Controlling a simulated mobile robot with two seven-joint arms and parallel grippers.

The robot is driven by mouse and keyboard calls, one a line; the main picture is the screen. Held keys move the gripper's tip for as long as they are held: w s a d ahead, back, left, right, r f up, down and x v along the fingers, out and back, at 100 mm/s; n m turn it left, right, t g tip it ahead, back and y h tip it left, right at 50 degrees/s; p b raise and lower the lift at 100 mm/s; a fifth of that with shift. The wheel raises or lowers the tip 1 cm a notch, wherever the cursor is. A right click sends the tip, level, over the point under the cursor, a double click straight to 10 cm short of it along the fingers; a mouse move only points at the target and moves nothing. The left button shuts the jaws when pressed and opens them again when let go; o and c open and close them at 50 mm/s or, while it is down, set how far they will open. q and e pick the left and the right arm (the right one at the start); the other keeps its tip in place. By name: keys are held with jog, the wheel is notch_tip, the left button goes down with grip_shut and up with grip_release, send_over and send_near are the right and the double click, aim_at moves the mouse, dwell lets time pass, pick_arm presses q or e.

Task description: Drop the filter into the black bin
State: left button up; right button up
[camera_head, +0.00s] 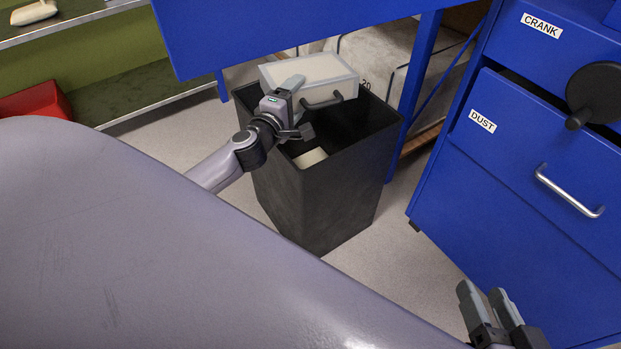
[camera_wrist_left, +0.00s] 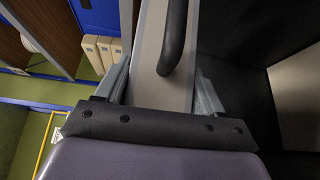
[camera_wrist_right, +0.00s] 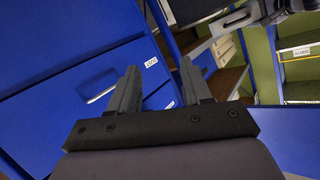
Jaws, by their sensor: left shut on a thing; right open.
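The filter (camera_head: 325,70) is a pale grey-white box with a dark handle (camera_head: 322,102) on its near face. It sits at the mouth of the black bin (camera_head: 310,205), tilted, over the bin's back part. My left gripper (camera_head: 298,108) is shut on the filter at its near left end. In the left wrist view the filter (camera_wrist_left: 150,85) lies between the two fingers, with the black handle (camera_wrist_left: 173,38) beside them. Whether the filter touches the bin's rim I cannot tell. My right gripper (camera_head: 492,305) is open and empty, low at the right; it also shows in the right wrist view (camera_wrist_right: 158,88).
A pale object (camera_head: 310,157) lies inside the bin. A blue cabinet (camera_head: 535,185) with DUST and CRANK labels stands right of it. A blue panel (camera_head: 290,30) overhangs behind the bin. A red container (camera_head: 35,101) is at far left. Grey floor surrounds the bin.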

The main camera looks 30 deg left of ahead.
pick_arm(q)
jog(key=o, duration=1.3)
jog(key=shift+r, duration=0.1)
jog(key=shift+s+d, duration=0.1)
jog(key=shift+s, duration=0.35)
jog(key=s, duration=0.2)
jog(key=s+p, duration=0.1)
jog(key=s, duration=0.1)
jog(key=s+p, duration=0.1)
jog(key=s, duration=0.1)
jog(key=shift+s+d+r, duration=0.1)
jog(key=shift+d, duration=0.25)
pick_arm(e)
jog(key=shift+s+d+g, duration=0.1)
jog(key=shift+g, duration=0.2)
